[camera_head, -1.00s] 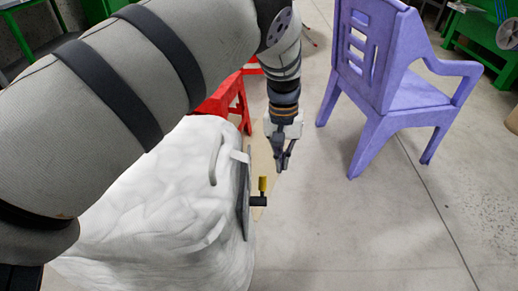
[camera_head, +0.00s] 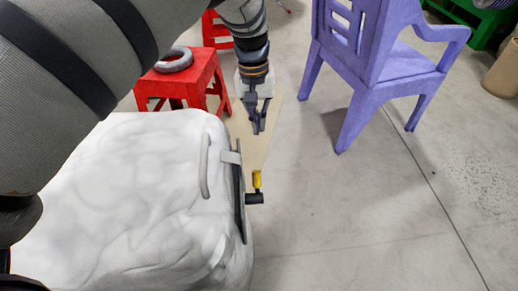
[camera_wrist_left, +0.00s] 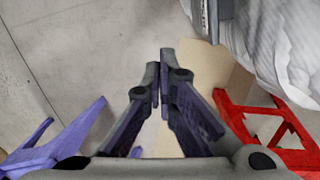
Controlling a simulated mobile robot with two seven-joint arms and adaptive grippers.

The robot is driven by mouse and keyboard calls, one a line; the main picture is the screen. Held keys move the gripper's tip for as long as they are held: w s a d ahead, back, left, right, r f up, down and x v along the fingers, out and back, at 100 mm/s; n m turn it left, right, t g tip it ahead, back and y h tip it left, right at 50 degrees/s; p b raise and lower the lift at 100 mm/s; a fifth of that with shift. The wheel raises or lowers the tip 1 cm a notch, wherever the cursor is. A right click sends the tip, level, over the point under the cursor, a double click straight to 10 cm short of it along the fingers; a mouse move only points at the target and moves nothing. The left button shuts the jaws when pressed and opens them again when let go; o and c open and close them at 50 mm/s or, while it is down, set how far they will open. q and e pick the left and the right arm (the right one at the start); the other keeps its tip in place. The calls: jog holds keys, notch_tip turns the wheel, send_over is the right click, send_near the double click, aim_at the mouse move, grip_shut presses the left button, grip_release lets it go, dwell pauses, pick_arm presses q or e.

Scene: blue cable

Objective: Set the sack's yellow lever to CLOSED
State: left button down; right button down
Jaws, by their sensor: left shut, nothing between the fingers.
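The white sack (camera_head: 120,190) fills the lower left of the head view. A dark plate (camera_head: 239,200) is on its right side, and from it a black stub carries the yellow lever (camera_head: 257,180), which points up in the picture. My left gripper (camera_head: 258,130) is shut and empty, fingers down, above the lever in the picture and apart from it. In the left wrist view the gripper (camera_wrist_left: 160,60) shows its fingertips close together, with the sack (camera_wrist_left: 285,45) at the upper right. The lever cannot be made out there. My right gripper is not in view.
A red stool (camera_head: 185,80) with a grey ring (camera_head: 174,60) on it stands behind the sack. A purple chair (camera_head: 375,60) stands at the upper right. A flat tan board (camera_head: 262,108) lies on the floor beneath the gripper. The floor right of the lever is clear.

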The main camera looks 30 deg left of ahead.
pick_arm(q)
notch_tip(320, 180, down, 10)
jog(key=d+b, duration=0.1)
jog(key=b, duration=0.1)
jog(key=s, duration=0.1)
jog(key=s+d+r+p, duration=0.1)
jog(key=s+r+p, duration=0.1)
jog(key=shift+s+d, duration=0.2)
jog(key=shift+s, duration=0.05)
jog(key=shift+p, duration=0.3)
